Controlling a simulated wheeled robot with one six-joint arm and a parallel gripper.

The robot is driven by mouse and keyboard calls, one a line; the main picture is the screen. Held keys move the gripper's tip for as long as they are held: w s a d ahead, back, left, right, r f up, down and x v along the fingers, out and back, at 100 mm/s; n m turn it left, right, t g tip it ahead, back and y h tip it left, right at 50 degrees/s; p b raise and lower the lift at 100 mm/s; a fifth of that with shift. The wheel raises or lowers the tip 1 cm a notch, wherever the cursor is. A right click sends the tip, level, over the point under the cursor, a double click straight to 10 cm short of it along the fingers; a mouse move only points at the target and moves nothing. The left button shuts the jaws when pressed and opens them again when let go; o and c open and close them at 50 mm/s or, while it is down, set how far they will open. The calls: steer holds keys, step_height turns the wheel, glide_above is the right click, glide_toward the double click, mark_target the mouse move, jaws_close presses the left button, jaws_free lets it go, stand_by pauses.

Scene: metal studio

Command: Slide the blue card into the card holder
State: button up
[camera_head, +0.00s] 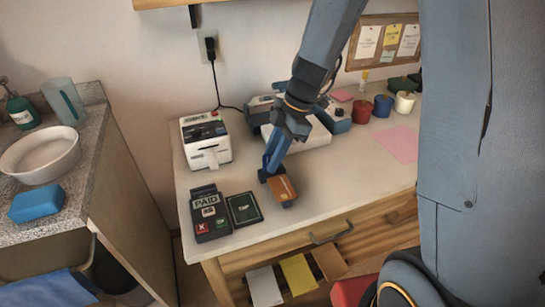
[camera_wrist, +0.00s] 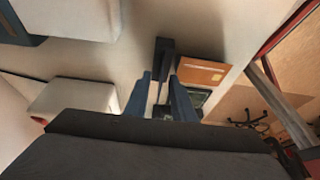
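My gripper (camera_head: 273,172) points down over the front of the white counter. In the wrist view its two blue fingertips (camera_wrist: 160,76) stand apart, with a gap between them. A dark narrow block (camera_wrist: 165,46), perhaps the card holder, lies just beyond the fingertips. An orange-brown card (camera_head: 282,188) is right beside the fingers, with dark pieces at its edges; it also shows in the wrist view (camera_wrist: 202,71), right of the block. I cannot tell whether the card sits in a holder. I cannot make out a blue card; the fingers hide part of this spot.
A card terminal reading PAID (camera_head: 208,213) and a dark TAP pad (camera_head: 243,208) lie left of the orange-brown card. A white printer (camera_head: 205,140) stands behind them. Coloured pots (camera_head: 382,105) and a pink sheet (camera_head: 398,143) are at the right. The counter's front edge is close.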

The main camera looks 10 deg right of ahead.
steer(key=b+v, duration=0.1)
steer(key=v, duration=0.6)
steer(key=shift+r, duration=0.4)
steer(key=shift+d, duration=0.15)
steer(key=s+d+f+m+h, duration=0.1)
steer(key=s+d+m+h, duration=0.1)
steer(key=s+m, duration=0.5)
steer(key=s+d+f+m+t+h, duration=0.1)
steer(key=s+d+m, duration=0.4)
steer(key=m, duration=0.8)
steer(key=shift+s+f+h, duration=0.7)
steer(key=shift+s+f, duration=0.05)
steer(key=shift+s, duration=0.55)
steer(key=shift+d, duration=0.1)
